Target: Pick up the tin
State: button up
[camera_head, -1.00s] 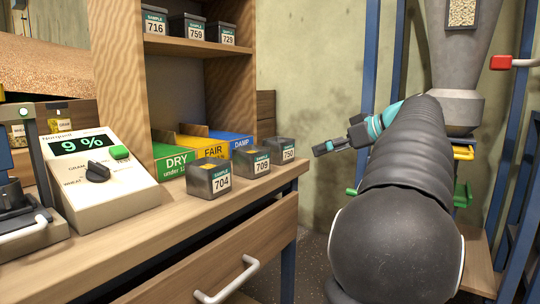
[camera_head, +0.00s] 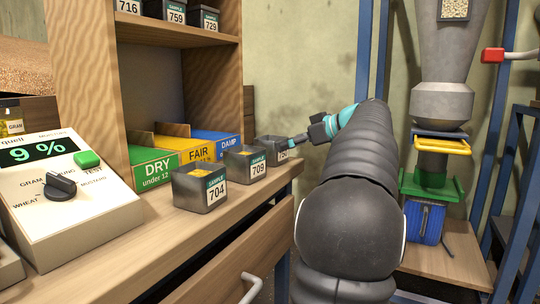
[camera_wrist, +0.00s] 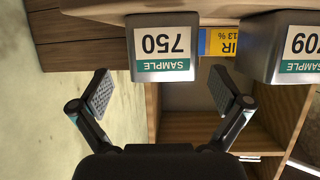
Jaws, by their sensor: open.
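My gripper (camera_wrist: 163,92) is open and empty there. Tin 709 (camera_wrist: 295,47) is at the right, outside the fingers.
The DRY (camera_head: 155,167), FAIR (camera_head: 198,150) and DAMP (camera_head: 228,143) bins stand behind the tins. More tins sit on the shelf (camera_head: 180,34) above. A moisture meter (camera_head: 68,195) reading 9 % is at left. A drawer handle (camera_head: 250,290) sticks out below the bench edge.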

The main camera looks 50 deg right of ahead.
aim_at(272, 151)
jog(key=shift+f+b+x, duration=0.15)
jog(key=shift+f+x, duration=0.05)
jog(key=shift+x, duration=1.5)
jog(key=shift+f+b+x, duration=0.15)
jog(key=shift+f+x, duration=0.05)
jog(key=shift+x, duration=1.5)
jog(key=shift+s+a, duration=0.1)
jog(key=shift+s, duration=0.15)
jog(key=c, duration=1.2)
